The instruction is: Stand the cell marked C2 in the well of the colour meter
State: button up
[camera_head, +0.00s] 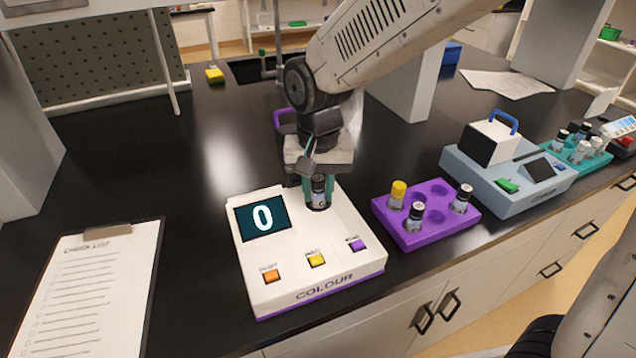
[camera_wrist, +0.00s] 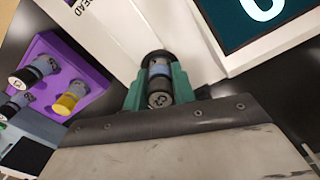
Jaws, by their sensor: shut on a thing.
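The white colour meter (camera_head: 335,238) stands on the black bench, its screen (camera_head: 263,218) showing 0. My gripper (camera_head: 319,186) is over the back right of the meter, its green fingers shut on a dark-capped cell (camera_head: 318,197). In the wrist view the cell (camera_wrist: 159,82) sits between the fingers (camera_wrist: 158,92), its cap toward the camera. The mark on it is too small to read for sure. The cell looks roughly upright, its lower end at the dark round well (camera_wrist: 157,56). I cannot tell whether it rests on the well's floor.
A purple rack (camera_head: 425,240) right of the meter holds a yellow-capped cell (camera_head: 397,196) and two dark-capped cells (camera_head: 415,216), with empty holes. A blue-grey instrument (camera_head: 520,198) and a teal rack (camera_head: 603,160) stand farther right. A clipboard (camera_head: 92,290) lies at left.

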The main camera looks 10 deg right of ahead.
jog(key=o, duration=1.5)
jog(key=shift+o, duration=0.2)
jog(key=shift+r, duration=3.5)
